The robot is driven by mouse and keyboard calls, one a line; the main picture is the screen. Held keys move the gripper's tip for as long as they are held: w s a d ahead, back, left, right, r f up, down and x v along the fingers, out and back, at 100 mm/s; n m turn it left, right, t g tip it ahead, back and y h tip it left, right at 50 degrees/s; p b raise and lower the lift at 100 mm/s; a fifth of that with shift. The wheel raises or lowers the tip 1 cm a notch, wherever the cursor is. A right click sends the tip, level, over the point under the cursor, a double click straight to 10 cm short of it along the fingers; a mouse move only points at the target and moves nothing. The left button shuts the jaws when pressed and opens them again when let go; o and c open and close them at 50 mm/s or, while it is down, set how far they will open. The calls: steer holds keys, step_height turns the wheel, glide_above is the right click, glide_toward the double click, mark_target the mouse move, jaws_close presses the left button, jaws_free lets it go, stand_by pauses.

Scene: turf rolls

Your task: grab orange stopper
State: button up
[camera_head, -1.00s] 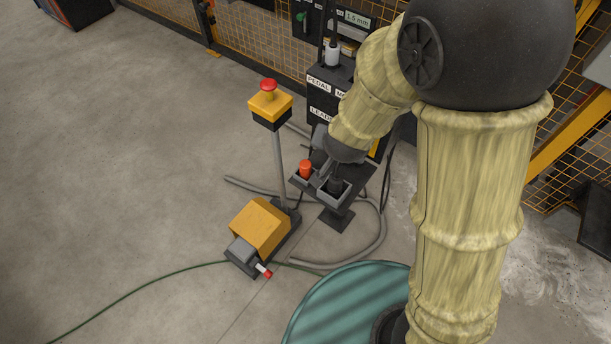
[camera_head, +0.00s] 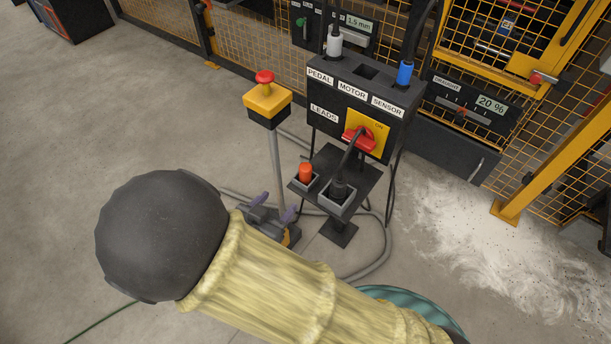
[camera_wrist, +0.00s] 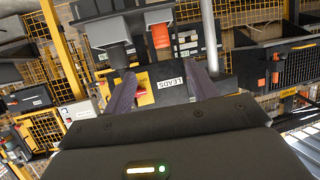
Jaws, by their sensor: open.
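The orange stopper (camera_head: 305,173) stands upright in a small grey holder (camera_head: 297,187) at the left of a dark shelf on a stand. In the wrist view the stopper (camera_wrist: 160,36) shows near the top, beyond the fingertips and sideways between their lines. My gripper (camera_head: 273,207) is open and empty, left of and lower in the picture than the stopper, apart from it. Its two purple fingers also show in the wrist view (camera_wrist: 160,78). A black plug (camera_head: 339,188) with a cable sits in a larger grey holder (camera_head: 348,207) right of the stopper.
A black box (camera_head: 362,100) labelled PEDAL, MOTOR, SENSOR with a red switch (camera_head: 358,139) rises behind the shelf. A yellow emergency-stop post (camera_head: 268,103) stands to the left, close to my gripper. Grey hose loops on the floor. Open floor (camera_head: 120,120) lies left.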

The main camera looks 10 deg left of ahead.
mark_target(303, 172)
steer(key=shift+w, duration=0.1)
steer(key=b+x, duration=0.4)
steer(key=x, duration=0.7)
steer(key=shift+w+d+f, duration=0.1)
steer(key=shift+w+f, duration=0.1)
steer(key=shift+w, duration=0.3)
steer(key=b+x, duration=0.1)
steer(key=x, duration=0.1)
steer(key=b+x, duration=0.2)
steer(key=x, duration=0.1)
steer(key=shift+w+r, duration=0.15)
steer(key=shift+w, duration=0.1)
steer(key=c, duration=1.1)
